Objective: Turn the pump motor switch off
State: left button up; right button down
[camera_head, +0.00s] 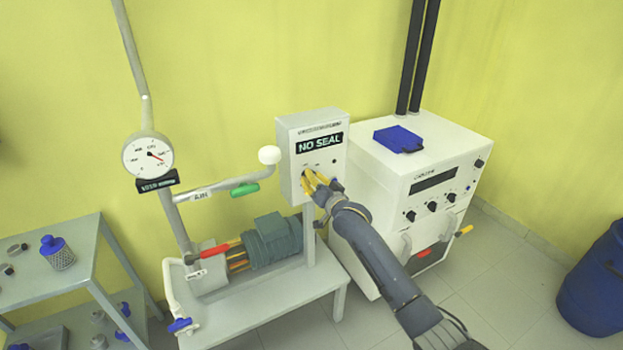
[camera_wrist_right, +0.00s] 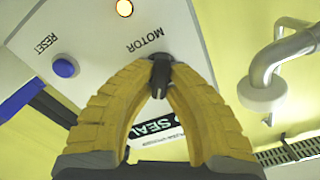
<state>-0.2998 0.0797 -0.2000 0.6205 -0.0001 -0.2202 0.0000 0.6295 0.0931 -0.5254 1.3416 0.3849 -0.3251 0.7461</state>
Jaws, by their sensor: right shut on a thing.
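The pump control box (camera_head: 313,138) is a light grey box on a post, with a "NO SEAL" display on its upper front. In the right wrist view its panel (camera_wrist_right: 100,35) shows "MOTOR" and "RESET" labels. The black motor switch (camera_wrist_right: 160,75) sits between the yellow fingertips of my right gripper (camera_wrist_right: 160,68), which are shut on it. In the head view my right gripper (camera_head: 312,181) reaches the box's lower front and hides the switch. My left gripper is not in view.
A blue reset button (camera_wrist_right: 64,67) and a lit lamp (camera_wrist_right: 124,8) are near the switch. The green pump motor (camera_head: 272,240) is below the box. A pipe with a green handle (camera_head: 245,190) is at left, a white cabinet (camera_head: 410,170) at right.

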jog(key=n, duration=0.6)
jog(key=shift+a+n, duration=0.1)
jog(key=shift+n, duration=0.2)
dwell(0.4)
jog(key=c, duration=1.4)
grip_release()
jog(key=shift+v, duration=6)
jog(key=shift+n, duration=0.3)
